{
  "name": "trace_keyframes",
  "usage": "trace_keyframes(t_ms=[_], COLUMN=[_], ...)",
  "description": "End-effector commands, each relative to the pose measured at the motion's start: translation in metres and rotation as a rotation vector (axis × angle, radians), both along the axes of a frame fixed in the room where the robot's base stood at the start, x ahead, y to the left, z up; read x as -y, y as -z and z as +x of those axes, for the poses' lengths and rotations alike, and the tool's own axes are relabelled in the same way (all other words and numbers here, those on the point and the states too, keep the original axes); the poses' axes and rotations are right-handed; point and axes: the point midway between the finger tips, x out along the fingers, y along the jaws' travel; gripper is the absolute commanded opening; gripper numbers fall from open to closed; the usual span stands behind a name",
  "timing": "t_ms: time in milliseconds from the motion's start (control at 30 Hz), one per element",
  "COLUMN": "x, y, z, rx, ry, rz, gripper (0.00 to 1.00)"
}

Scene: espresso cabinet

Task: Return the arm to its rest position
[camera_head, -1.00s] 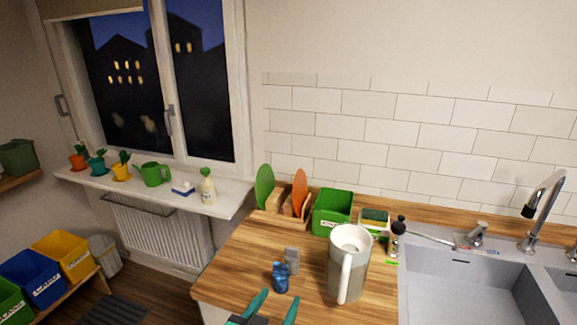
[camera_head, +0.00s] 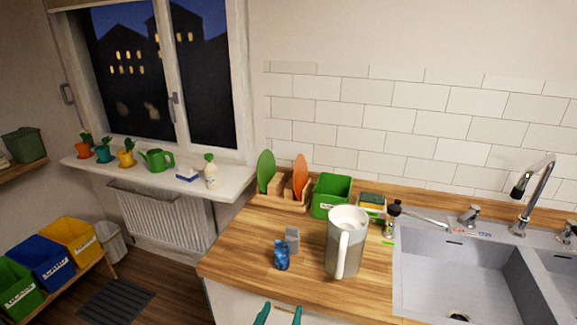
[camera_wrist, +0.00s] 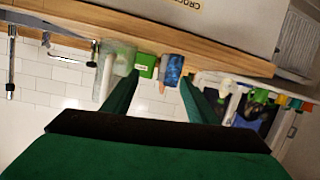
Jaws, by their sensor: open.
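My gripper (camera_head: 279,314) shows at the bottom edge of the head view, in front of the counter's front edge. Its two green fingers are apart, with nothing between them. In the wrist view the open fingers (camera_wrist: 155,95) point toward the counter, which appears upside down. A blue patterned object (camera_head: 281,256) and a small grey block (camera_head: 292,239) stand on the counter, beyond and apart from my gripper. The blue object also shows in the wrist view (camera_wrist: 172,68). The rest of my arm is out of the head view.
A large white and grey pitcher (camera_head: 343,245) stands on the wooden counter (camera_head: 235,245), left of the sink (camera_head: 450,275). A green bin (camera_head: 330,195) and a rack with green and orange boards (camera_head: 300,178) stand behind. Coloured bins (camera_head: 45,262) sit at lower left.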

Motion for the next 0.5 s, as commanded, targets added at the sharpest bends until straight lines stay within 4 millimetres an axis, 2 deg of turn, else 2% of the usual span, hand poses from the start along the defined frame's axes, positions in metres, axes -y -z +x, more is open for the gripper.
trace_keyframes(t_ms=[200,500], x=[0.005,0.004], y=[0.049,0.102], z=[-0.034,-0.099], rx=[-0.018,-0.023], ry=[-0.086,-0.201], rz=[-0.046,-0.059], gripper=[0.53,0.53])
